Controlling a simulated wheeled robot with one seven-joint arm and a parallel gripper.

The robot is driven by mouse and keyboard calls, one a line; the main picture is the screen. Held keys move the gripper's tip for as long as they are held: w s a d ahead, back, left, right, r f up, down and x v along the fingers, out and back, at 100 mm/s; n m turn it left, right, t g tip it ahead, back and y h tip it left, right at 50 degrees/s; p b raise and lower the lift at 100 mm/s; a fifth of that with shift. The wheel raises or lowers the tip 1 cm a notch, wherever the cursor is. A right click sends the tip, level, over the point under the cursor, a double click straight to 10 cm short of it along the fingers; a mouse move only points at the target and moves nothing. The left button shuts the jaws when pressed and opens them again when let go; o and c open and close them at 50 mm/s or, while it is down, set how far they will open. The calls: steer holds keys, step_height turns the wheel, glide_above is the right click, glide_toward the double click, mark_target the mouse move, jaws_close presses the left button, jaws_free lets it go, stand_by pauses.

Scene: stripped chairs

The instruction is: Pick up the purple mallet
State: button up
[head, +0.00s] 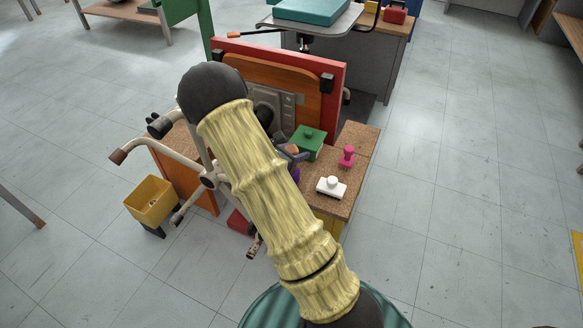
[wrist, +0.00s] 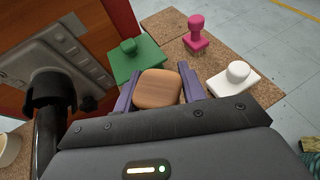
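A rounded wooden block (wrist: 158,88) sits between the two purplish fingers of my gripper (wrist: 160,84) in the wrist view. The fingers stand close along both its sides; whether they press on it I cannot tell. In the head view my gripper (head: 292,153) is over the cork-topped bench, largely behind my arm. A small patch of strong purple (head: 296,174) shows just beside my arm there. It looks like part of the purple mallet, with the wooden block perhaps its head. The rest of it is hidden.
A green lidded piece (head: 309,140), a pink stamp-like piece (head: 347,156) and a white knobbed piece (head: 332,187) stand close by on the cork bench top (head: 358,137). A red-framed panel (head: 333,74) rises behind. A yellow bin (head: 151,201) is at left. Floor at right is clear.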

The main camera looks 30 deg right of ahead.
jaws_close()
steer(key=shift+r, duration=0.15)
step_height(320, 180, up, 10)
steer(key=p, duration=0.4)
steer(key=shift+p, duration=0.35)
steer(key=shift+c, duration=0.9)
jaws_free()
jaws_close()
